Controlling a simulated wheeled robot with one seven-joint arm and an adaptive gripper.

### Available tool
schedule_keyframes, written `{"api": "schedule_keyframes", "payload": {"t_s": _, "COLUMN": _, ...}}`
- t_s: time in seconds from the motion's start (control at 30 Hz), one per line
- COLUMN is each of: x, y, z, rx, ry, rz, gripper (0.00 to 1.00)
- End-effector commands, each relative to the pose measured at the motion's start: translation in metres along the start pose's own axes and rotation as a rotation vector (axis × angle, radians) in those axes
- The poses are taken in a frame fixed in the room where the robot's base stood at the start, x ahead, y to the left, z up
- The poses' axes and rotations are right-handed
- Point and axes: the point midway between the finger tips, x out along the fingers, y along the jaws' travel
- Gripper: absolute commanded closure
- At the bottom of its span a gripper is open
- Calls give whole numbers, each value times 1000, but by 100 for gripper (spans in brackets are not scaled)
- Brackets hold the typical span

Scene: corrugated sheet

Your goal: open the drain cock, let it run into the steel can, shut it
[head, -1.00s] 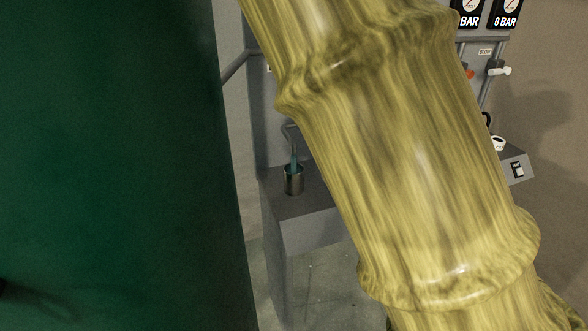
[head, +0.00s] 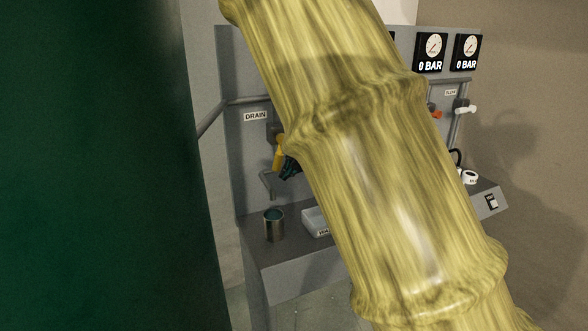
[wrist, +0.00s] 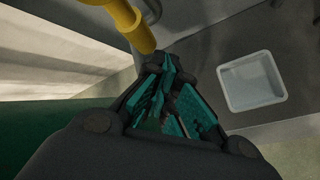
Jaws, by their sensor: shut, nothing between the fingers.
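The drain cock's yellow handle (head: 279,152) points steeply down below the DRAIN label (head: 256,116). The same handle fills the top of the wrist view (wrist: 128,20). My gripper (head: 291,167), with teal finger pads, is just right of the handle, partly hidden by my arm. In the wrist view its fingers (wrist: 172,95) are shut and empty, close to the handle's end; I cannot tell if they touch it. The steel can (head: 273,229) stands upright under the bent spout (head: 267,184), with teal liquid inside. No stream shows between them.
A white tray (head: 315,222) sits right of the can on the grey bench (head: 290,262); it also shows in the wrist view (wrist: 252,82). Gauges (head: 432,46) read 0 BAR. A large dark green surface (head: 90,170) fills the left, and my yellow arm covers the middle.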

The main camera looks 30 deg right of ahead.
Motion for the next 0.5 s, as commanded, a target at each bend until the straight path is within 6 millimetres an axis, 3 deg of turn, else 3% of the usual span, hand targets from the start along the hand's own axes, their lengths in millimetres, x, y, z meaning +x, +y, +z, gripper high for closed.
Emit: {"api": "schedule_keyframes", "payload": {"t_s": 0.5, "x": 18, "y": -17, "z": -8, "rx": 738, "ry": 186, "rz": 132, "gripper": 100}}
